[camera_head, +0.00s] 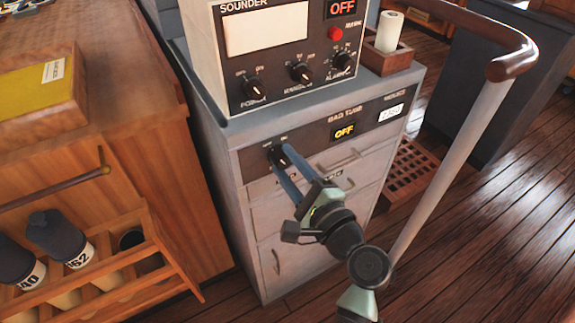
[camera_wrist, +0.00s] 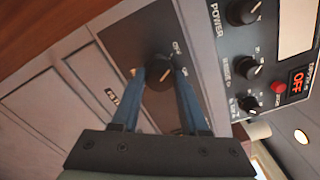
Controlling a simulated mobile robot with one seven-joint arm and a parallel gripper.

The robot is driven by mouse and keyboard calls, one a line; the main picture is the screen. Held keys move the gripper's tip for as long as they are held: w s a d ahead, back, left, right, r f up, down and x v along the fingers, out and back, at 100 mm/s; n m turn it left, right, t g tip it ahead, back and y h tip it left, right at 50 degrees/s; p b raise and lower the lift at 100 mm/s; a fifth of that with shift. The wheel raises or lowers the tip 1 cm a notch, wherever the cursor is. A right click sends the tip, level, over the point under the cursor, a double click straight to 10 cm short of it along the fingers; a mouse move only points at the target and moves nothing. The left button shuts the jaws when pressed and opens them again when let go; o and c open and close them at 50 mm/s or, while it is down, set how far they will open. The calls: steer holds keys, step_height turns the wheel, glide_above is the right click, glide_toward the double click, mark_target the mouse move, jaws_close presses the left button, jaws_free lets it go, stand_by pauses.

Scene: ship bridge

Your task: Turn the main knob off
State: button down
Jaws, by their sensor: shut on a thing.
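A dark round knob (camera_head: 274,156) sits at the left end of the dark panel strip on the grey cabinet. In the wrist view the knob (camera_wrist: 158,68) lies between my two blue fingertips, with small white lettering beside it. My gripper (camera_head: 279,160) is shut on this knob, one finger on each side; the fingers partly cover it. The knob's exact pointer angle is hard to tell. On the same strip, a small display (camera_head: 345,131) reads OFF in yellow.
A sounder box (camera_head: 290,70) with several knobs, a red button and a red OFF display (camera_head: 342,9) stands on the cabinet above. A handrail (camera_head: 450,160) rises at right. A wooden rack with bottles (camera_head: 70,250) is at left.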

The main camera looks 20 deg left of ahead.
steer(key=shift+f, duration=0.1)
steer(key=shift+c, duration=2.1)
jaws_free()
steer(key=shift+d, duration=0.1)
steer(key=v, duration=1.3)
steer(key=shift+p, duration=0.3)
steer(key=shift+w, duration=0.1)
